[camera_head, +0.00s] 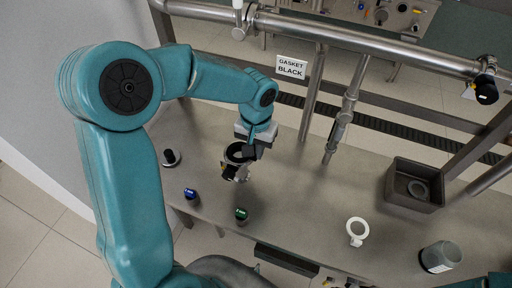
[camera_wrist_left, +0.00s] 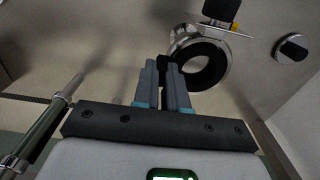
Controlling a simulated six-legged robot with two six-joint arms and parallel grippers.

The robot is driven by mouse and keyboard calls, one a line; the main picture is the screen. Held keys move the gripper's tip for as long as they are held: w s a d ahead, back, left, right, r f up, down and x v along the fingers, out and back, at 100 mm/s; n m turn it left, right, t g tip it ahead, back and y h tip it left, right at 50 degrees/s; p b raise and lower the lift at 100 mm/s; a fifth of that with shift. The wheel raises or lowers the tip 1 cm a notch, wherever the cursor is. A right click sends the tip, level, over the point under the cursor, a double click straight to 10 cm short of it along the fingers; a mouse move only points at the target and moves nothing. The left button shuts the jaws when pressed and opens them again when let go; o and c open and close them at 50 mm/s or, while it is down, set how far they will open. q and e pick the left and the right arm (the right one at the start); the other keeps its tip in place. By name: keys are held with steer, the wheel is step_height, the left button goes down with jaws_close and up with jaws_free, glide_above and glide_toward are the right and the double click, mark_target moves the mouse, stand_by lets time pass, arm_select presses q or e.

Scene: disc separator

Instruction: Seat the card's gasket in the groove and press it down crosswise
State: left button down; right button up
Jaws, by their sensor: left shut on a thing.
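The card (camera_head: 291,67) on the rail reads "GASKET BLACK". My left gripper (camera_head: 248,150) is shut on a black gasket (camera_head: 239,153). In the left wrist view the gripper (camera_wrist_left: 165,68) is closed at the near edge of the black ring (camera_wrist_left: 188,75). A metal fitting (camera_wrist_left: 184,38) with a round rim lies right behind the ring; in the head view the fitting (camera_head: 233,173) shows just below it. The ring appears to overlap the rim. I cannot tell whether it sits in the groove. My right gripper is not in view.
A white ring (camera_head: 357,229) lies on the bench (camera_head: 310,205). A dark bin (camera_head: 413,205) holds a grey ring (camera_head: 418,189). A blue-topped pot (camera_head: 191,195), a green-topped pot (camera_head: 241,215), a black knob (camera_head: 171,157) and a grey jar (camera_head: 440,257) stand around. Pipes (camera_head: 350,32) cross the back.

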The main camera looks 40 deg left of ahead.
arm_select(q)
steer(key=shift+f, duration=0.4)
steer(key=shift+f+b, duration=0.15)
steer(key=shift+b, duration=0.25)
steer(key=c, duration=1.1)
jaws_free()
step_height(320, 180, up, 20)
steer(key=p, duration=0.4)
steer(key=shift+r, duration=0.25)
